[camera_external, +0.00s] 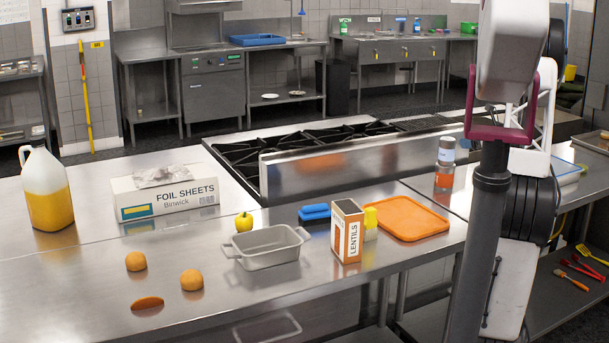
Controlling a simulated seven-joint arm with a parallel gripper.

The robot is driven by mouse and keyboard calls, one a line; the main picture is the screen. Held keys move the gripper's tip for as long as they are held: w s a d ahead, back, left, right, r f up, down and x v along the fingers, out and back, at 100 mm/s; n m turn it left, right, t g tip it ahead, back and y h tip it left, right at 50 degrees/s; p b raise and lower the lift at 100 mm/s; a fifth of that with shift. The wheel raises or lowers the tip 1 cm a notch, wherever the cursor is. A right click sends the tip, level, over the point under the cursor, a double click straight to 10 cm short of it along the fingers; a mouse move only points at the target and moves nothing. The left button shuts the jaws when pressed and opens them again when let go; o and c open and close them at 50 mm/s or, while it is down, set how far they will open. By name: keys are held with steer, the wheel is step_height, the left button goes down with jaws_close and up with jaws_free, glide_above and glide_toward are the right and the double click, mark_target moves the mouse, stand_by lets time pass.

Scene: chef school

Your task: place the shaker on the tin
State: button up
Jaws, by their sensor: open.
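The shaker (445,160) stands upright on the steel counter at the right, behind the orange tray. The tin (267,247) is a light grey rectangular pan with a handle at each end. It sits near the middle of the front counter, and its visible inside looks empty. Parts of my arm stand at the right of the view, but I cannot make out my gripper or its fingers. The shaker is just left of the arm parts and apart from the tin.
A lentils box (347,231), yellow block (370,222) and blue item (314,212) stand between the tin and the orange tray (407,217). The front counter edge is mostly clear.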

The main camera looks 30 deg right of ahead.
steer(key=shift+a, duration=0.1)
steer(key=s+a+r+n+g+y, duration=0.1)
steer(key=s+a+n+g, duration=0.3)
steer(key=a, duration=0.8)
steer(key=s+a+r+n+g+y, duration=0.1)
steer(key=s+a+r+n, duration=0.1)
steer(key=a+n, duration=0.7)
steer(key=s+a+r+n+g+y, duration=0.1)
steer(key=s+a+n+g, duration=0.15)
steer(key=a, duration=1.15)
steer(key=s+a+f+n+g+h, duration=0.1)
steer(key=s+a+n+h, duration=0.1)
steer(key=s+a+n, duration=0.3)
steer(key=s+a+f+n+g+h, duration=0.1)
steer(key=s+a+n, duration=0.4)
steer(key=s, duration=0.7)
steer(key=s+a+f+n+g+h, duration=0.1)
steer(key=s+a+n+h, duration=0.1)
steer(key=s+a+n, duration=0.4)
steer(key=shift+s+f+n+h, duration=0.2)
steer(key=shift+s+n+h, duration=0.2)
steer(key=shift+s+n, duration=0.7)
